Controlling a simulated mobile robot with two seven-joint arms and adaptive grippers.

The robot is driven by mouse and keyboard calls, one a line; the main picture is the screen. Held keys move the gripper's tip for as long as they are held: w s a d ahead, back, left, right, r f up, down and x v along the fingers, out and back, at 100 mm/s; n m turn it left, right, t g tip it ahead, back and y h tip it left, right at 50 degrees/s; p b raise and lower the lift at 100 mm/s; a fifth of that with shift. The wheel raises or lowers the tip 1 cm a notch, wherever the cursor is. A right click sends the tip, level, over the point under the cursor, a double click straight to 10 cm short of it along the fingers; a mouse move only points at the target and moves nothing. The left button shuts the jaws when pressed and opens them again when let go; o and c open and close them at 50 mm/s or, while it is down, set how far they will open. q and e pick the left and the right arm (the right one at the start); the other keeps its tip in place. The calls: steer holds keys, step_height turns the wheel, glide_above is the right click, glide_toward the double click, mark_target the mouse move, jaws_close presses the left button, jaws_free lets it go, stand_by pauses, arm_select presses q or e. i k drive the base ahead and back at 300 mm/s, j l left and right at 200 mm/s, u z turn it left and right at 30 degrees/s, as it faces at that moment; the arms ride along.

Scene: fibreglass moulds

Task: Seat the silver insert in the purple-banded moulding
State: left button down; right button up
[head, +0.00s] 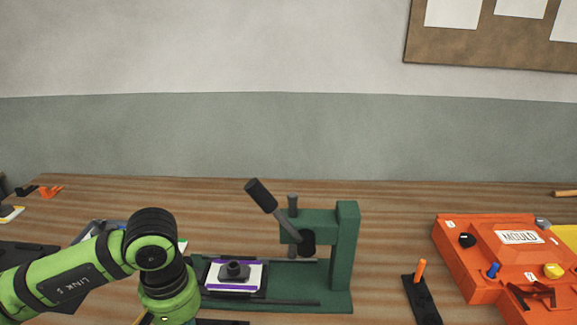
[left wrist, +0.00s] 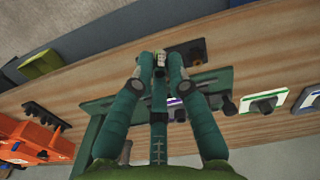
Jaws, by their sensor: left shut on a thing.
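The purple-banded moulding (head: 233,276), white with purple edges and a dark raised boss, lies on the base of a green press. It shows partly in the left wrist view (left wrist: 174,112), behind my fingers. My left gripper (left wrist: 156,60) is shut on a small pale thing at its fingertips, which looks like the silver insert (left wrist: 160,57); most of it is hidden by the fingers. In the head view my left wrist is at the left of the press and the fingertips are out of sight. My right gripper is in neither view.
The green press (head: 347,255) has a lever with a black grip rising to the left. An orange mould box (head: 455,262) is at the right, with a dark stand (head: 422,300) holding an orange peg beside it. A green-banded moulding (left wrist: 265,104) shows in the left wrist view.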

mark_target(229, 275)
steer(key=i+j, duration=0.1)
steer(key=j, duration=0.2)
steer(key=i+j, duration=0.25)
steer(key=j, duration=0.3)
steer(key=i+j+z, duration=0.1)
steer(key=z, duration=0.3)
steer(key=j+z, duration=0.4)
